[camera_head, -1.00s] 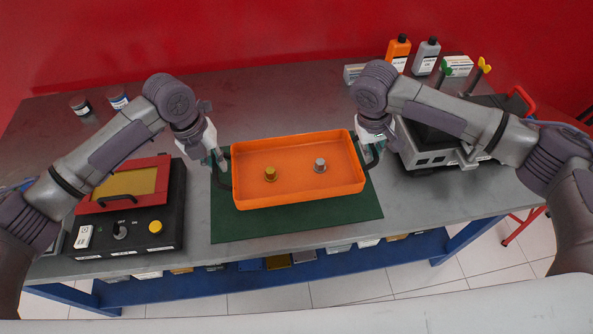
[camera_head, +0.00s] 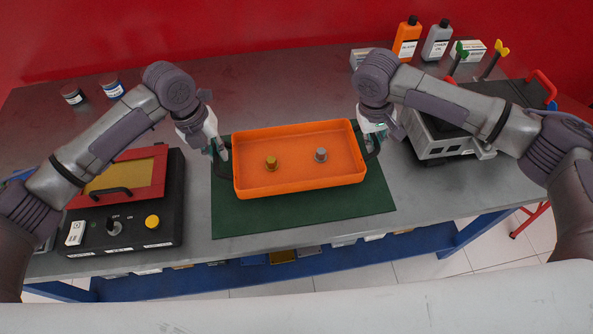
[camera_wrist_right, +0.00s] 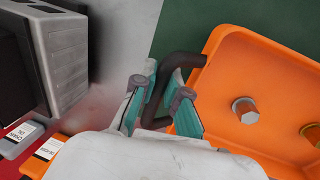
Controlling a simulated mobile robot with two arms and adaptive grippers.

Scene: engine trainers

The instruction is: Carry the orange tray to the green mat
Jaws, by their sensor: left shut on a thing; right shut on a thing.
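The orange tray (camera_head: 300,184) is over the green mat (camera_head: 340,212) on the metal table in the head view. A gold piece (camera_head: 271,162) and a silver piece (camera_head: 321,154) stand upright in it. My left gripper (camera_head: 222,158) is shut on the tray's black left handle. My right gripper (camera_head: 372,140) is shut on the right handle, whose dark bar (camera_wrist_right: 176,75) shows between the fingers in the right wrist view. The mat shows in front of the tray and to its right. I cannot tell whether the tray touches the mat.
A black box with a red-framed panel (camera_head: 125,210) stands to the left. A grey machine (camera_head: 445,140) stands to the right. Bottles (camera_head: 408,38) are at the back right, and two small jars (camera_head: 112,86) at the back left. The table's front edge is close to the mat.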

